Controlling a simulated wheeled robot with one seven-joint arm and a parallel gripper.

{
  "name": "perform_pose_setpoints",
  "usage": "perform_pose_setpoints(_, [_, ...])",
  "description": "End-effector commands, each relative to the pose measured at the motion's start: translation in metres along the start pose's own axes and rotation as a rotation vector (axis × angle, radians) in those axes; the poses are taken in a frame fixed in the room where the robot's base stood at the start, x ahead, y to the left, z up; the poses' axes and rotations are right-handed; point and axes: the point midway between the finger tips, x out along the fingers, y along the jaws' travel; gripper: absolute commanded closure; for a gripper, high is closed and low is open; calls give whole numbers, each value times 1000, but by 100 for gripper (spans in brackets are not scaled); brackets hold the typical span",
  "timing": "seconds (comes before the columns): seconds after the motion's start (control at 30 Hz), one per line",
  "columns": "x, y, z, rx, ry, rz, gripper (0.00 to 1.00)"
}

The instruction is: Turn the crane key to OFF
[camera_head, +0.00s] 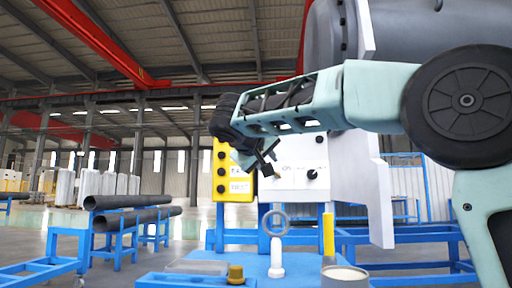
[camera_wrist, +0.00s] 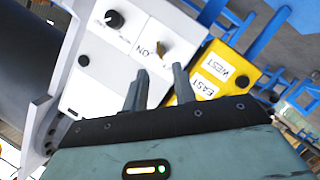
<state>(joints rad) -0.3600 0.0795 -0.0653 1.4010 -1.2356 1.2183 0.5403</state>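The brass-coloured crane key (camera_wrist: 163,47) sits on a white control box (camera_wrist: 95,68) in the wrist view, beside a label reading ON. My gripper (camera_wrist: 160,72) is open, its two dark fingers apart with nothing between them. The fingertips appear just below the key in that view; I cannot tell how far off they are in depth. In the head view my gripper (camera_head: 263,168) is in front of the left part of the white box (camera_head: 290,181), and the key is hidden there.
A black knob (camera_wrist: 114,19) is on the same white box. A yellow box (camera_wrist: 235,55) marked WEST and EAST adjoins it. A large grey flanged shell (camera_head: 425,32) stands at the right. A blue table (camera_head: 300,272) below holds a ring-topped white stand (camera_head: 276,258) and several small items.

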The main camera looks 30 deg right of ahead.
Motion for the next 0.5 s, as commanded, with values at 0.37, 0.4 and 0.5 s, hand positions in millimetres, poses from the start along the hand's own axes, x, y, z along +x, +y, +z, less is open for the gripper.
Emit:
perform_pose_setpoints(0.37, [-71,0,-1,-2,1,-2,73])
perform_pose_setpoints(0.4, [-74,0,-1,-2,0,-2,73])
perform_pose_setpoints(0.5, [-80,0,0,-1,0,-1,73])
